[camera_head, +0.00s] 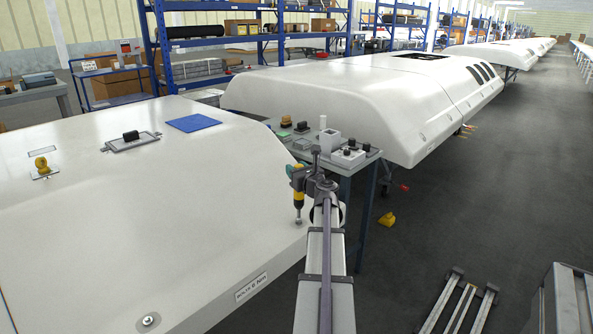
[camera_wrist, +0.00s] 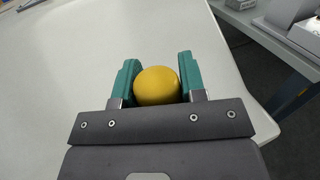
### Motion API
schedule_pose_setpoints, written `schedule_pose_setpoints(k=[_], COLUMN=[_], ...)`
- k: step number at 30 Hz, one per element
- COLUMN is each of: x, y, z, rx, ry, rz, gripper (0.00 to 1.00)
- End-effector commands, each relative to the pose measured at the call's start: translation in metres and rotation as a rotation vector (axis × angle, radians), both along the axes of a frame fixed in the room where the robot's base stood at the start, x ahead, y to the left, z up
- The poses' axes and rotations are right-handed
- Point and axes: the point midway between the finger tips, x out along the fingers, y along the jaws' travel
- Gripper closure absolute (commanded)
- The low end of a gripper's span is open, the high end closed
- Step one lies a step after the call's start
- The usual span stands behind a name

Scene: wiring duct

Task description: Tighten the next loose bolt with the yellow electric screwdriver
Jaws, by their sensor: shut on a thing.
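The yellow electric screwdriver (camera_head: 298,198) is upright in my gripper (camera_head: 296,178), over the lower right edge of the white shell (camera_head: 215,185). Its lower end is at or just above a bolt (camera_head: 298,221); I cannot tell if they touch. In the wrist view, the two teal fingers of my gripper (camera_wrist: 157,72) are shut on the screwdriver's round yellow top (camera_wrist: 157,86), which hides its shaft and tip. Another bolt (camera_head: 148,320) sits in the shell near the bottom of the head view.
A grey bench (camera_head: 352,162) with small parts stands just behind my gripper. A yellow knob fitting (camera_head: 42,168), a black-handled plate (camera_head: 131,141) and a blue sheet (camera_head: 193,123) lie on the shell. A yellow object (camera_head: 387,219) lies on the floor. Another white shell (camera_head: 350,95) stands beyond.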

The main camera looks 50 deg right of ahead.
Motion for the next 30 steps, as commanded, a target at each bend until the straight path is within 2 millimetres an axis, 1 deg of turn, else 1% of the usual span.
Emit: schedule_pose_setpoints(k=[5,7,21,24,30], x=[0.000,0.000,0.000,0.000,0.000], y=[0.000,0.000,0.000,0.000,0.000], z=[0.000,0.004,0.054,0.062,0.060], rx=[0.000,0.000,0.000,0.000,0.000], ry=[0.000,0.000,0.000,0.000,0.000], rz=[0.000,0.000,0.000,0.000,0.000], gripper=[1.00,1.00,1.00,1.00,1.00])
